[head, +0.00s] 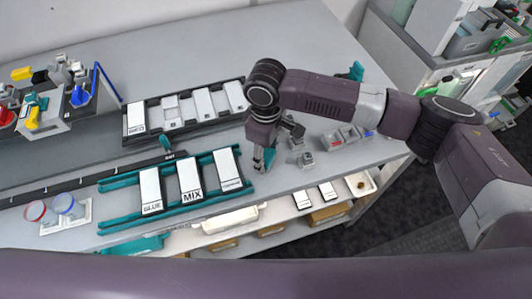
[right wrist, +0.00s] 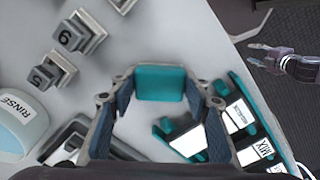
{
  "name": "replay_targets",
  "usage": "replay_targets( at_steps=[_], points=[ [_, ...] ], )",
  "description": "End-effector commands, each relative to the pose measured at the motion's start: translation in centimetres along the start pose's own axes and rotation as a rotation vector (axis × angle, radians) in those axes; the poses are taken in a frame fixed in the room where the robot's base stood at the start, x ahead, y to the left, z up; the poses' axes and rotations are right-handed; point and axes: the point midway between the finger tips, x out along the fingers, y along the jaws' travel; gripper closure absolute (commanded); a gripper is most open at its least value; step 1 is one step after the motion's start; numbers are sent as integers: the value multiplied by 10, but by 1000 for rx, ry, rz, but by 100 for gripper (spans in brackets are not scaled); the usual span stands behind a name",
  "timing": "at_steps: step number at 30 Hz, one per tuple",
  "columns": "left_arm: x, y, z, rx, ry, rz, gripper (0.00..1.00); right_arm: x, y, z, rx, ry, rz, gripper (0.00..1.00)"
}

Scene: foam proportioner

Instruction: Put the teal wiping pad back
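The teal wiping pad (right wrist: 160,83) is a small block between the fingertips of my right gripper (right wrist: 160,92). Both fingertips appear to press against its sides. In the head view my right gripper (head: 262,163) points down over the grey bench, right of the teal rack, with part of the pad (head: 270,156) showing beside its fingers. Whether the pad touches the bench is hard to tell. My left gripper (right wrist: 262,56) shows at the right of the right wrist view, fingers apart and empty, away from the bench.
The teal rack (head: 122,188) holds labelled white pieces, including BLUE and MIX. A dark rack (head: 152,137) stands behind it. Small numbered blocks (right wrist: 72,38) and a RINSE container (right wrist: 20,122) lie near my right gripper. The bench edge and a lower shelf (head: 290,238) are in front.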

Motion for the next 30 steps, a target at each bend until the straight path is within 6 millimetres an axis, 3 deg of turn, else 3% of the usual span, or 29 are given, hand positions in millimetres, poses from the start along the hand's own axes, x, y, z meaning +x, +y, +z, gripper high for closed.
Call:
replay_targets(
  at_steps=[4, 16, 30],
  points=[
    [0, 0, 0, 1, 0, 0, 60, 0, 0, 0, 0, 0, 0, 40],
    [4, 1, 1, 2, -1, 1, 60, -10, 0, -1, 0, 2, 1, 40],
    [26, 1, 3, 2, -1, 1, 60, -101, 0, -1, -1, 2, 1, 40]
  ],
)
